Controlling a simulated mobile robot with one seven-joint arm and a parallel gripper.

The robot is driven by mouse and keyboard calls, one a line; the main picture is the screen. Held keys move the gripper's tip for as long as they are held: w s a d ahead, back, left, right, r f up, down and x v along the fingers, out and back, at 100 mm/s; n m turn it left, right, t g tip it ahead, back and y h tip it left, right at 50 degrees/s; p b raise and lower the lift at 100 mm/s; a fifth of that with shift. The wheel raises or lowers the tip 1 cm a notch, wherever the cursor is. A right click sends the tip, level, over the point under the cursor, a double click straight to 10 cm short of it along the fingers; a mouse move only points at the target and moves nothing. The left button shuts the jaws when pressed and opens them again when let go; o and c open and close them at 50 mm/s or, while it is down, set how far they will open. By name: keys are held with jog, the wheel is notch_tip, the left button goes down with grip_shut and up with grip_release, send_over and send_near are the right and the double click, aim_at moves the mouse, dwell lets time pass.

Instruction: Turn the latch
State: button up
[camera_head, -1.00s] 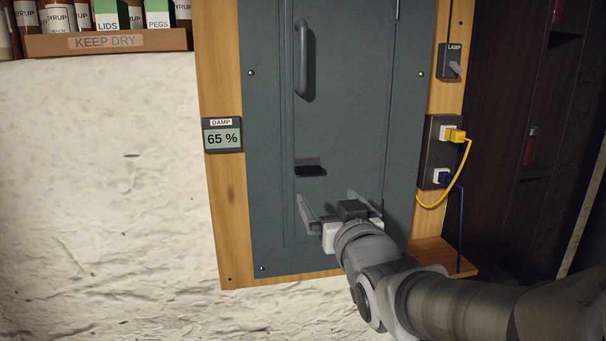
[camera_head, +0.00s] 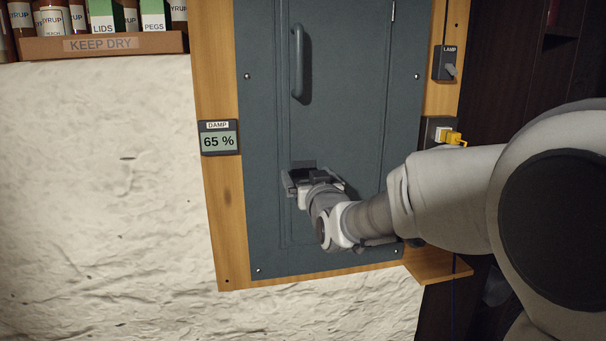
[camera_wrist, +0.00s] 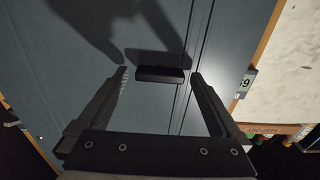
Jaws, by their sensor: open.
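The latch (camera_wrist: 160,75) is a short dark bar on the grey-blue cabinet door (camera_head: 340,110). It lies crosswise in the wrist view, near the door's seam. In the head view my gripper mostly hides it, low on the door. My gripper (camera_head: 303,178) is open in front of the latch. In the wrist view its two fingertips (camera_wrist: 158,77) stand on either side of the latch's ends, with a gap at each side. I cannot tell how far they are from the door in depth.
A vertical handle (camera_head: 298,62) sits higher on the door. A damp meter (camera_head: 218,138) reads 65 % on the wooden frame at left. A lamp switch (camera_head: 446,64) and a yellow plug (camera_head: 450,138) are at right. A small wooden ledge (camera_head: 436,270) juts out below right.

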jog(key=shift+w+a, duration=0.1)
jog(key=shift+w, duration=0.25)
jog(key=shift+c, duration=0.3)
jog(key=c, duration=1.2)
jog(key=shift+c, duration=0.2)
